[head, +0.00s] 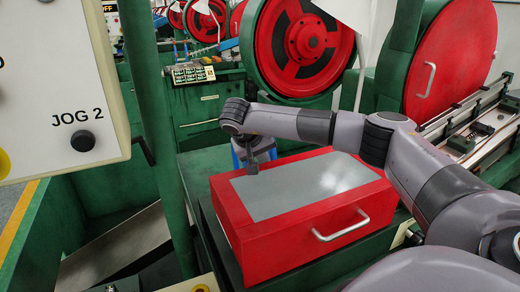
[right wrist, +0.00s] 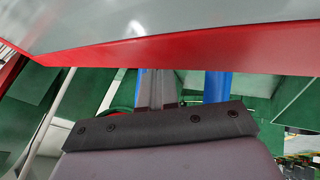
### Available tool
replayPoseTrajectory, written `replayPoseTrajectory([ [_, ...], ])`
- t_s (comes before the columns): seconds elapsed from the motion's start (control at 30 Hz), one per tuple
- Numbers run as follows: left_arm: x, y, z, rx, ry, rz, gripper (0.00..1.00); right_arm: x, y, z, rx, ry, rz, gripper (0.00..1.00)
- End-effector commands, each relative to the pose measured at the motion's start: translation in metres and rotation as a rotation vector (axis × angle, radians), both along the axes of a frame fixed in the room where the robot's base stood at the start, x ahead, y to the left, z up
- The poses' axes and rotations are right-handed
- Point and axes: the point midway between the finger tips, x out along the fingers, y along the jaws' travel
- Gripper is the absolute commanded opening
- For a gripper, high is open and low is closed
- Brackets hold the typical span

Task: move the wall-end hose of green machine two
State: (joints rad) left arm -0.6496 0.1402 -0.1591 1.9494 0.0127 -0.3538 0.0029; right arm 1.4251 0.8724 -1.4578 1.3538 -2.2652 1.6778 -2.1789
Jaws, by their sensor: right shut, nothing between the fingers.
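My right gripper (head: 252,168) is shut and empty, pointing down at the back left edge of the red box with a grey top (head: 310,187). In the right wrist view its fingers (right wrist: 156,88) are together. No hose end is clearly seen. My left gripper is out of view.
A control panel marked JOG 2 (head: 60,75) fills the near left, beside a green post (head: 158,110). Red flywheels (head: 302,42) in green housings stand behind. The red box has a metal handle (head: 341,224). My right arm reaches across above the box.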

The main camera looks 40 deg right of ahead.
Motion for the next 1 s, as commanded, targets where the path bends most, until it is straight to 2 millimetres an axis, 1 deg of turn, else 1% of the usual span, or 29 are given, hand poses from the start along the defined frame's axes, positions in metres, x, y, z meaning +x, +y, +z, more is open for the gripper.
replayPoseTrajectory([
  [0.1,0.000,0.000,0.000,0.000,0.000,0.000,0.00,0.001,-0.002,-0.003,-0.001,-0.001,0.000,0.00],
  [0.4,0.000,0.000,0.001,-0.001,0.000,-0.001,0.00,0.000,-0.002,-0.003,0.000,-0.001,0.003,0.00],
  [0.67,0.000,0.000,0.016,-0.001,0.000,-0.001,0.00,-0.008,-0.009,-0.001,0.000,0.001,0.113,0.00],
  [1.0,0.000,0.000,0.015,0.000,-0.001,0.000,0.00,-0.008,-0.009,-0.003,0.000,-0.001,0.137,0.00],
])
